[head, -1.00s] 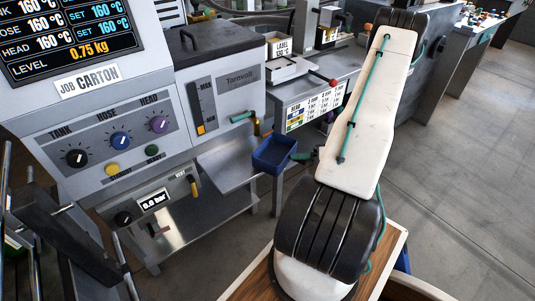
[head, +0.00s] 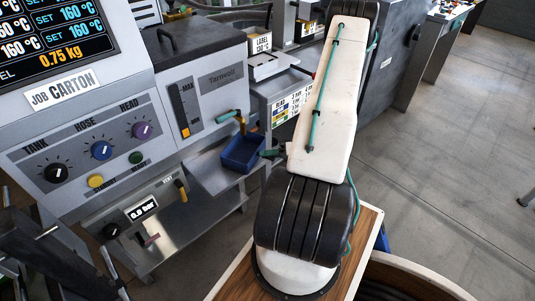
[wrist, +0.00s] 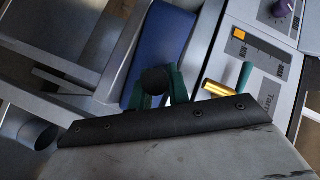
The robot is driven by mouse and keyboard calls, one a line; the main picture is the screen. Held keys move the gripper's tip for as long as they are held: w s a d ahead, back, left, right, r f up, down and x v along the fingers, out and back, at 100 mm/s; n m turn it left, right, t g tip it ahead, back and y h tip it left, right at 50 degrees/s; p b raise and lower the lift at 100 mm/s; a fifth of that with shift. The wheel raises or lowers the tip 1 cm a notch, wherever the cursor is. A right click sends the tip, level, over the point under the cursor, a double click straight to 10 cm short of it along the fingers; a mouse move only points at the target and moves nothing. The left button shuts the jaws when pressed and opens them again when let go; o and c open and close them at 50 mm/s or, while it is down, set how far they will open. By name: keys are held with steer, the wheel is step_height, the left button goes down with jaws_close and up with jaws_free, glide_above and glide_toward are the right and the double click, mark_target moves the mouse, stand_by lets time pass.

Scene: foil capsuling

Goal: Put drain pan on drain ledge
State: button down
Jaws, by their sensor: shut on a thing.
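The drain pan (head: 241,156) is a blue open tray. My gripper (head: 270,153) is shut on its right side in the head view. In the wrist view, the green fingers of my gripper (wrist: 160,92) meet the near end of the pan (wrist: 162,45). The drain ledge (head: 203,178) is a grey metal shelf on the machine's front. The pan overlaps the ledge's right part, close below the brass drain valve with a green handle (head: 229,116). I cannot tell whether the pan touches the ledge. The arm hides part of my gripper.
The grey machine (head: 212,80) with knobs and a display stands at left and behind the ledge. A lower metal shelf (head: 175,235) lies beneath. A label stand (head: 268,65) and side table are behind. Open floor (head: 450,180) lies at right.

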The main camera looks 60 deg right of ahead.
steer(key=c, duration=1.3)
jaws_free()
